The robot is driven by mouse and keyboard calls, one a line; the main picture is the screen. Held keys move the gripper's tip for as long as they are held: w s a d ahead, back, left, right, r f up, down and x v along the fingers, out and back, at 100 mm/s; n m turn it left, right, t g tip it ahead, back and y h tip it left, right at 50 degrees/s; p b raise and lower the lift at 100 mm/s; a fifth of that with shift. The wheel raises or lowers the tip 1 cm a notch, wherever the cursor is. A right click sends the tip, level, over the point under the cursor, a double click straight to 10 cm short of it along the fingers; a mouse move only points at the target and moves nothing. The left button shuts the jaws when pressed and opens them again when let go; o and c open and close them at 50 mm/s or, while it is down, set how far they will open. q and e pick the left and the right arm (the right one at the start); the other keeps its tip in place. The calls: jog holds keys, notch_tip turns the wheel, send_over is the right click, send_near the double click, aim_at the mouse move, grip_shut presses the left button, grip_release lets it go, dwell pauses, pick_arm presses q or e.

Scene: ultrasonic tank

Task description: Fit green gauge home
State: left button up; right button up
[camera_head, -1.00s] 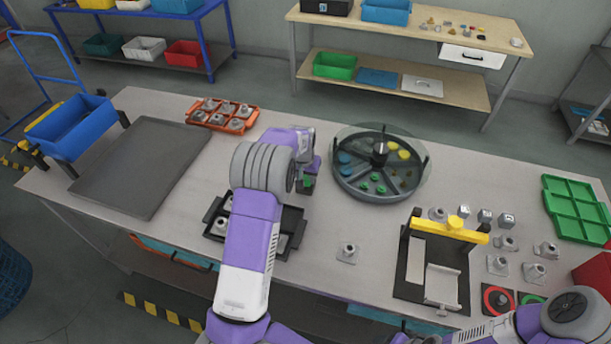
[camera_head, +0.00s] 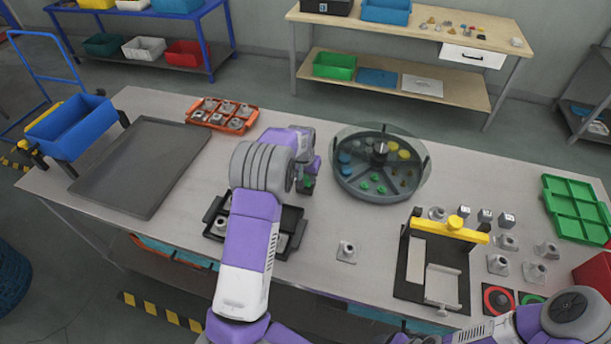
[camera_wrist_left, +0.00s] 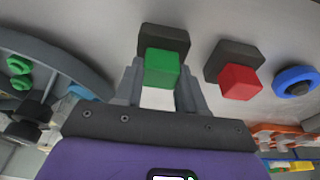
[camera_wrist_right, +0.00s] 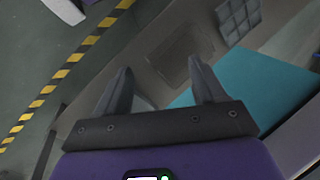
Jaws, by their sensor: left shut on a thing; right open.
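The green gauge (camera_wrist_left: 162,68) is a green block at the end of a dark block, in the left wrist view. My left gripper (camera_wrist_left: 159,78) is shut on it, with one finger on each side. In the head view its green part (camera_head: 308,181) shows beside the left hand, just left of the round turntable. I cannot tell whether the dark block touches the table. A similar dark block with a red end (camera_wrist_left: 240,81) stands beside it in the left wrist view. My right gripper (camera_wrist_right: 160,68) is open and empty, low beside the bench.
The round divided turntable (camera_head: 415,191) has a clear cover and small coloured parts. A black tray (camera_head: 292,232) with grey fittings lies partly under my left arm. A black fixture with a yellow bar (camera_head: 450,231) and loose fittings stand at right. A wide grey tray (camera_head: 140,165) lies left.

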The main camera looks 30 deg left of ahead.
dwell(0.4)
pick_arm(q)
jog(key=o, duration=1.2)
jog(key=shift+c, duration=0.2)
jog(key=v, duration=0.7)
jog(key=shift+r, duration=0.25)
